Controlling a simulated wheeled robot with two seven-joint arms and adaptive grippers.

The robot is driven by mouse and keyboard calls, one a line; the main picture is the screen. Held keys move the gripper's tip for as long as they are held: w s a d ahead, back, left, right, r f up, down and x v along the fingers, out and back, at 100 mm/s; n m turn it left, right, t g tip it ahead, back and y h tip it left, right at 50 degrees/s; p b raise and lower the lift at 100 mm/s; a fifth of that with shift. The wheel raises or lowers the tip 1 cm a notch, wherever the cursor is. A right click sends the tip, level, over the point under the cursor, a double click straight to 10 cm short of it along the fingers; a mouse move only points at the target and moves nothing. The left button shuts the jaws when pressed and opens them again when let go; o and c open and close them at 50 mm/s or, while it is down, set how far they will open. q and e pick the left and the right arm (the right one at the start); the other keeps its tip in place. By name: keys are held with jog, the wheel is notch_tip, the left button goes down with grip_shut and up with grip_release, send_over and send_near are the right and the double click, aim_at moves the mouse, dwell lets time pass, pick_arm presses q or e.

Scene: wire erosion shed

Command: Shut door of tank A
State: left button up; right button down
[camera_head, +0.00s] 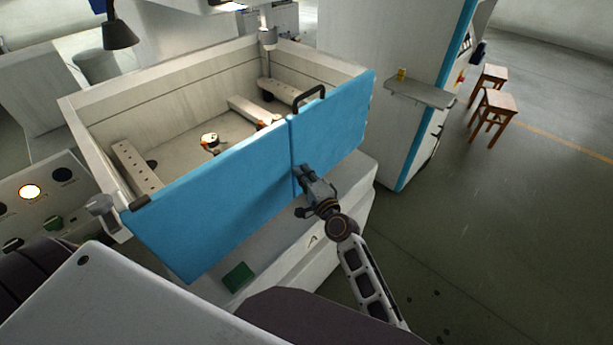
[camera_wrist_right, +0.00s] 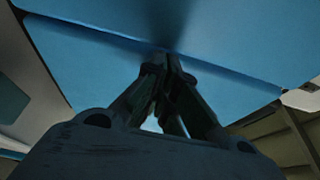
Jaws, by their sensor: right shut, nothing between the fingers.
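Two blue door panels, the left one (camera_head: 215,210) and the right one (camera_head: 335,115), stand across the front of the pale tank (camera_head: 85,130) and meet at a vertical seam. A dark handle (camera_head: 311,96) sits on top of the right panel near the seam. I cannot tell whether the panels are fully home. My right gripper (camera_head: 299,178) is shut and empty, its fingertips at the blue face just by the seam; touching is unclear. The wrist view shows its closed fingers (camera_wrist_right: 168,65) against the blue surface (camera_wrist_right: 90,65). My left gripper is not in view.
A grey bracket (camera_head: 101,206) sits at the tank's left front corner. A control panel (camera_head: 45,200) with a lit button is at the left. A white cabinet with blue edging (camera_head: 385,45) and a small shelf (camera_head: 420,93) stands behind right. Wooden stools (camera_head: 494,105) are beyond; the right floor is clear.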

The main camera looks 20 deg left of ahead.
jog(key=shift+s+a, duration=0.55)
jog(key=shift+a, duration=0.15)
jog(key=shift+s, duration=0.1)
jog(key=shift+d+f, duration=0.1)
jog(key=w+d+v, duration=0.1)
jog(key=v, duration=1.1)
dwell(0.5)
